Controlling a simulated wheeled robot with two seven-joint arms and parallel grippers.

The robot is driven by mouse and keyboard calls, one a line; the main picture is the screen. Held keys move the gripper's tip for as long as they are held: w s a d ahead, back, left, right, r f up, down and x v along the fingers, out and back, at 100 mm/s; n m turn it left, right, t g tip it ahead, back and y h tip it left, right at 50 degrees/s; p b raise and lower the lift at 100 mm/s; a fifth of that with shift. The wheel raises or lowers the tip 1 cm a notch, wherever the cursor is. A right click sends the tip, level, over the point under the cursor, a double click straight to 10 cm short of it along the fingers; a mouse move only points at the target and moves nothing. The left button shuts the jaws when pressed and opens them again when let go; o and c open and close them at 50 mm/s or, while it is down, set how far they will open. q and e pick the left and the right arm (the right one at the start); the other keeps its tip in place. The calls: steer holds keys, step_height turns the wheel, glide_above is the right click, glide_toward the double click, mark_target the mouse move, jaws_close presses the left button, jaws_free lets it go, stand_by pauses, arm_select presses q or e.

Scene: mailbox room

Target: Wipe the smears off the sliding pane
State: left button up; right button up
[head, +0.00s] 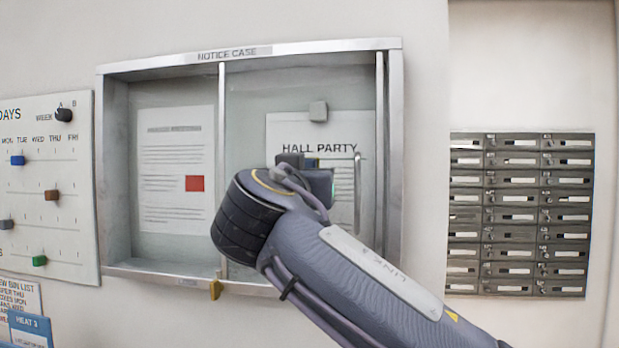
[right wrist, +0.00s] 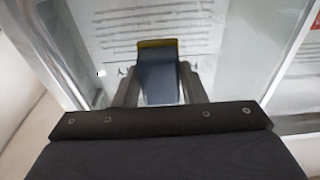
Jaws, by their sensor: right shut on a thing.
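The notice case (head: 250,51) hangs on the wall with a metal frame. Its glass pane (head: 245,105) on the right covers a HALL PARTY notice (head: 290,131) and has a slim upright handle (head: 358,200). I cannot make out clear smears on the glass. My right gripper (right wrist: 157,83) is shut on a dark blue block with a yellow edge (right wrist: 158,58), held in front of this pane. I cannot tell whether the block touches the glass. In the head view my right arm hides the gripper's fingers and the lower middle of the pane. My left gripper is out of view.
A yellow tab (head: 216,288) sits at the case's lower edge. A weekday board (head: 75,200) with coloured pegs hangs at the left, above a blue card (head: 30,330). Grey mailboxes (head: 520,215) are at the right. A grey block (head: 318,111) shows on the notice.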

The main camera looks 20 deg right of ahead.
steer(key=w+a+p, duration=0.1)
steer(key=w+a, duration=0.2)
steer(key=a, duration=0.2)
steer(key=shift+w+a+p, duration=0.2)
steer(key=shift+w+p, duration=0.15)
steer(key=shift+w, duration=0.05)
steer(key=shift+s+f, duration=0.1)
steer(key=shift+r+b+v, duration=0.15)
steer(key=shift+b+v, duration=0.35)
steer(key=shift+v, duration=0.95)
steer(key=shift+r+b+v, duration=0.2)
steer(key=shift+b+v, duration=0.25)
steer(key=shift+v, duration=1)
steer(key=shift+a, duration=0.1)
